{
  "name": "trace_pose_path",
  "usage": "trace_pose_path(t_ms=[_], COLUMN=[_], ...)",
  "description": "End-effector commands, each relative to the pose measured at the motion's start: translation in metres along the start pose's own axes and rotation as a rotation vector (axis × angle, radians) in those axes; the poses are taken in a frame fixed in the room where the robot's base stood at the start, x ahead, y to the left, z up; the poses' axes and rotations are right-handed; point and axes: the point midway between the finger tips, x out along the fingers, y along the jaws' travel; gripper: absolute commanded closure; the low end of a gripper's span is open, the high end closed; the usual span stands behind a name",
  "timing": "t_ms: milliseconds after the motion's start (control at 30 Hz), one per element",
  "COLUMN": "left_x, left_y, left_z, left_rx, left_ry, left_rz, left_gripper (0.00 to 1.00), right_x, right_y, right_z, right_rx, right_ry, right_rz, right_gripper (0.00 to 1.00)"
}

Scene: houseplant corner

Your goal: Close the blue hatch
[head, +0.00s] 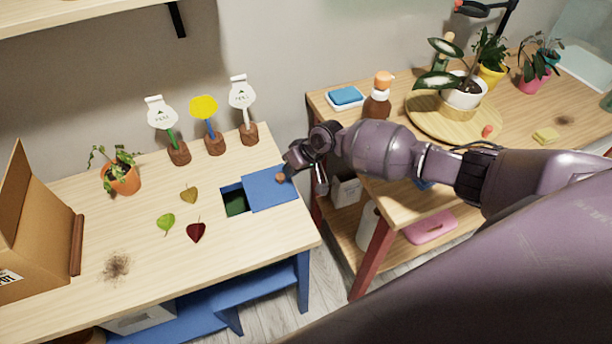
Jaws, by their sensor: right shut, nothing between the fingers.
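The blue hatch (268,191) is a flat sliding panel set in the light wooden table on the left. It stands partly open: a dark green opening (234,202) shows at its left side. A small brown knob (281,177) sits on the panel near its right end. My right gripper (291,169) is shut and empty, right at the knob and the far right corner of the panel; I cannot tell whether it touches the knob. My left gripper is not in view.
Leaves (196,230) lie left of the opening. Several plant markers (179,153) and a potted plant (121,179) stand behind. A cardboard box (35,235) is at the far left. My right arm reaches over the right table, near a brown bottle (377,104).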

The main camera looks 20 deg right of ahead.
Motion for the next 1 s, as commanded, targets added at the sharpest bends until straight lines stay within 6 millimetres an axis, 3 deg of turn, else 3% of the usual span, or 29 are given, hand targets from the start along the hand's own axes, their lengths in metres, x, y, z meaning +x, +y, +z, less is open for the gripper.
trace_pose_path(t_ms=[100, 333, 533, 1000], left_x=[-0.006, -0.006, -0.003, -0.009], left_y=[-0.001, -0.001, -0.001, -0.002], left_z=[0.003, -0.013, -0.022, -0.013], left_rx=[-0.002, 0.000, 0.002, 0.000], left_ry=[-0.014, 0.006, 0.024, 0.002], left_rz=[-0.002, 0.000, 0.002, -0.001], left_gripper=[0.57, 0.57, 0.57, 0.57], right_x=[0.015, 0.035, 0.041, 0.040], right_y=[-0.030, -0.064, -0.073, -0.078], right_z=[-0.008, -0.013, -0.014, -0.015], right_rx=[-0.002, -0.001, -0.001, -0.003], right_ry=[-0.002, -0.002, -0.001, -0.001], right_rz=[-0.009, -0.005, -0.004, -0.011], right_gripper=[1.00, 1.00, 1.00, 1.00])
